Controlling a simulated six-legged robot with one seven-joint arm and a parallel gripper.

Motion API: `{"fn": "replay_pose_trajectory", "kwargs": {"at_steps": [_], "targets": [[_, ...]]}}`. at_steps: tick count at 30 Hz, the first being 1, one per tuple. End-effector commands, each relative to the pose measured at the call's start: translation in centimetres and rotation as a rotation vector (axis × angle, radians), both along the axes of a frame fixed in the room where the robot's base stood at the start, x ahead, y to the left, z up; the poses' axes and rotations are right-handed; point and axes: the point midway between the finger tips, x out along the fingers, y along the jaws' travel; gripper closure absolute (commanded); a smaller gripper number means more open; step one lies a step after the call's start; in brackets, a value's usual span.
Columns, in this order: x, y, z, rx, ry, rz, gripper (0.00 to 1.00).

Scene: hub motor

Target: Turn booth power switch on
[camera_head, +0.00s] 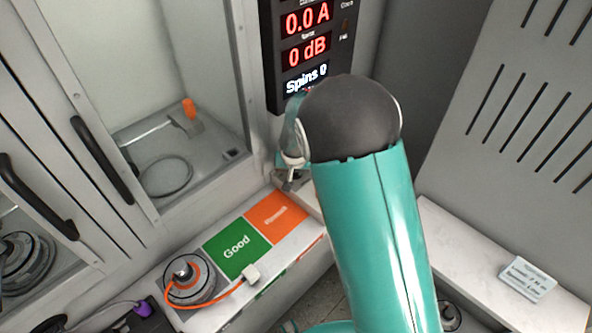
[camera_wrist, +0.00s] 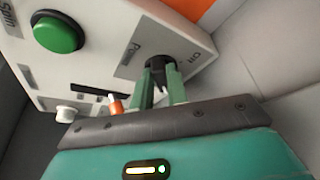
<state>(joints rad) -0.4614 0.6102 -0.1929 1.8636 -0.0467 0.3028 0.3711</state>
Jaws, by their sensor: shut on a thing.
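The power switch (camera_wrist: 156,61) is a small black knob on a light control panel (camera_wrist: 110,58) in the wrist view. In the head view my arm hides the switch and most of the gripper.
A green button (camera_wrist: 58,33) marked "Spin" is on the same panel. A display (camera_head: 308,50) reads 0.0 A, 0 dB and Spins 0. A hub motor (camera_head: 190,277) lies beside the green "Good" area (camera_head: 236,250). A glass-fronted booth (camera_head: 185,75) stands at left.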

Motion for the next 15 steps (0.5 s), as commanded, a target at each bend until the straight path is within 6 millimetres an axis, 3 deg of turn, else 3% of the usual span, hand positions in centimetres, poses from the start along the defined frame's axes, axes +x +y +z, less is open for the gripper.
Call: {"fn": "replay_pose_trajectory", "kwargs": {"at_steps": [13, 14, 15], "targets": [[0.01, 0.01, -0.03, 0.001, 0.000, -0.012, 1.00], [0.01, 0.01, -0.03, 0.001, 0.000, -0.012, 0.79], [0.00, 0.01, -0.03, 0.001, 0.000, -0.012, 0.71]]}}
